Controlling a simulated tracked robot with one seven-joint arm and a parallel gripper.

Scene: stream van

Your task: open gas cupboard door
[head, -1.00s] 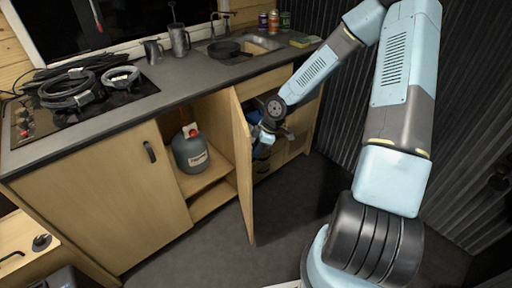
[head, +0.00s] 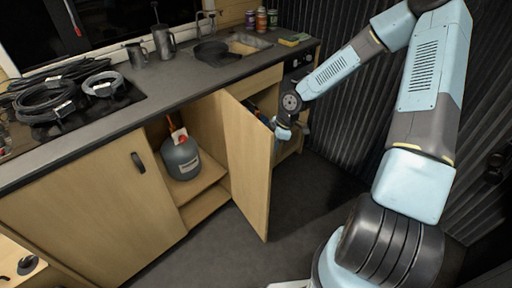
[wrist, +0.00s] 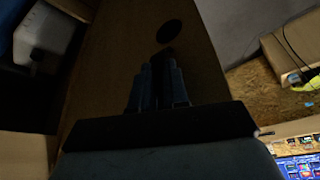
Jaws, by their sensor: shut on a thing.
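The gas cupboard door (head: 248,168) is a light wood panel that stands swung out from the counter front. Behind it the cupboard is open, with a grey gas bottle (head: 181,157) with a red top on its shelf. My gripper (head: 277,128) is at the far side of the door, near its upper free edge. In the wrist view my gripper's dark fingers (wrist: 158,85) are close together in front of a wood panel (wrist: 200,75) with a dark round spot. The handle between the fingers is hidden.
A closed cupboard door (head: 100,195) with a dark handle (head: 138,162) is at the left. The worktop (head: 180,88) carries coiled cables (head: 50,100), metal jugs and a pan (head: 215,53). The dark floor (head: 315,190) before the door is clear. A corrugated wall (head: 335,120) stands at the right.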

